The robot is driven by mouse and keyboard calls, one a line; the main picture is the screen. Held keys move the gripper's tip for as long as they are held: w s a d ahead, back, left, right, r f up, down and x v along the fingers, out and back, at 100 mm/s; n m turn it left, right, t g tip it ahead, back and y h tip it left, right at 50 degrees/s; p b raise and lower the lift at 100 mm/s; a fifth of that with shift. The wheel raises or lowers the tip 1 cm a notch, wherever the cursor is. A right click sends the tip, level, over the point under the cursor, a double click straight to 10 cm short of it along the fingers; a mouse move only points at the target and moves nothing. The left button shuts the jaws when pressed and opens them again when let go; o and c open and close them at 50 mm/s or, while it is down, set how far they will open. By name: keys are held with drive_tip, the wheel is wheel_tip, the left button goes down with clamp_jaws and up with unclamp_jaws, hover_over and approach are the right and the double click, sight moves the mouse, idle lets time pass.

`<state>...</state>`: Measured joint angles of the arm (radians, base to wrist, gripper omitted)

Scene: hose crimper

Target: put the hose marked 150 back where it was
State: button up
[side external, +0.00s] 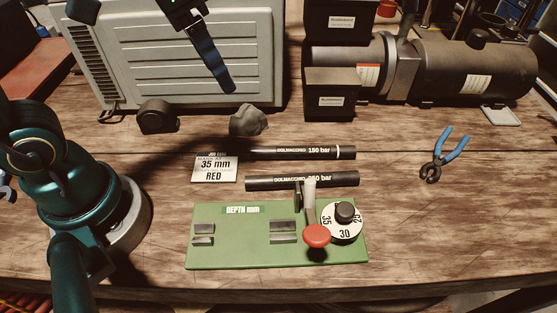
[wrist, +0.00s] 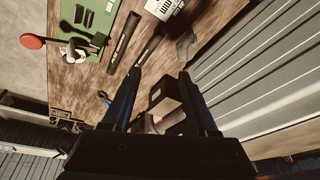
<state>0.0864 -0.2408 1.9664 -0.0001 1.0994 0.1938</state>
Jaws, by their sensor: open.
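The hose marked 150 bar (side external: 290,153) is a black tube with a pale band near its right end. It lies on the wooden bench behind a second black hose (side external: 290,181), whose marking is partly hidden. Both also show in the wrist view, the 150 hose (wrist: 148,48) farther from the green board. The green depth board (side external: 230,256) in front carries grey blocks, a red-knobbed lever and a dial; its cradles hold no hose. My gripper (wrist: 156,80) is open and empty, high above the back of the bench; a blue finger shows at the top of the side view.
A job card (side external: 214,168) reading 35 mm RED touches or nearly touches the 150 hose's left end. A grey lump (side external: 249,121), black boxes (side external: 331,101) and a large machine (side external: 465,70) stand behind. Blue-handled pliers (side external: 450,145) lie right. The bench's right front is clear.

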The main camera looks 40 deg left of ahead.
drive_tip(key=s+a+f+n+t, duration=0.2)
drive_tip(key=s+f+n, duration=0.1)
drive_tip(key=s, duration=0.3)
drive_tip(key=shift+s+f, duration=0.2)
drive_tip(key=shift+s, duration=0.2)
idle(0.8)
